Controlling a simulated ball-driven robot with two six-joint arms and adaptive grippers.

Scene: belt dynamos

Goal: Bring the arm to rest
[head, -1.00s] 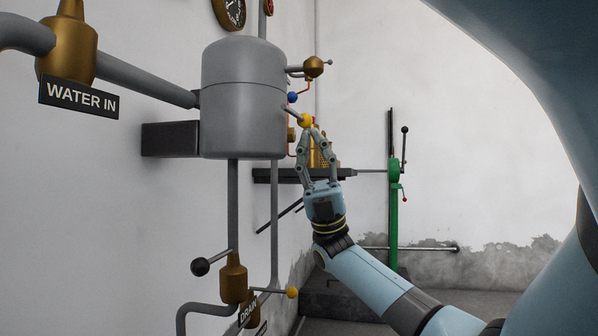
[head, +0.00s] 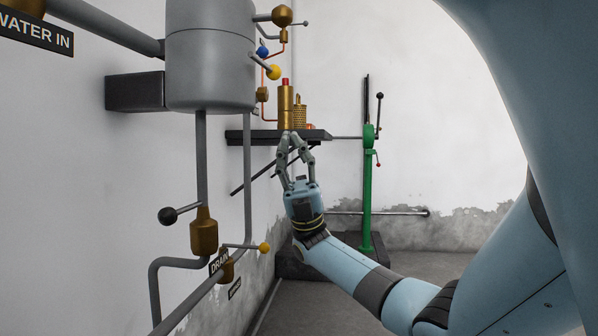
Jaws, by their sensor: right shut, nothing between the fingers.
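My right gripper (head: 289,140) is shut and empty, its fingers pointing up with the tips meeting. In the picture it lies just in front of the dark shelf (head: 320,135) and below the brass cylinder (head: 285,105). It is apart from the yellow knob (head: 274,72), which sits higher on a lever beside the grey tank (head: 210,65). My right arm (head: 345,262) comes in from the lower right. My left gripper is not in view.
A green post with levers (head: 367,190) stands at the back right. Left are the drain valve (head: 204,232) with a black knob (head: 167,216), grey pipes (head: 202,160) and another yellow knob (head: 264,247). A blue knob (head: 262,51) is by the tank. Floor (head: 310,312) shows bare below.

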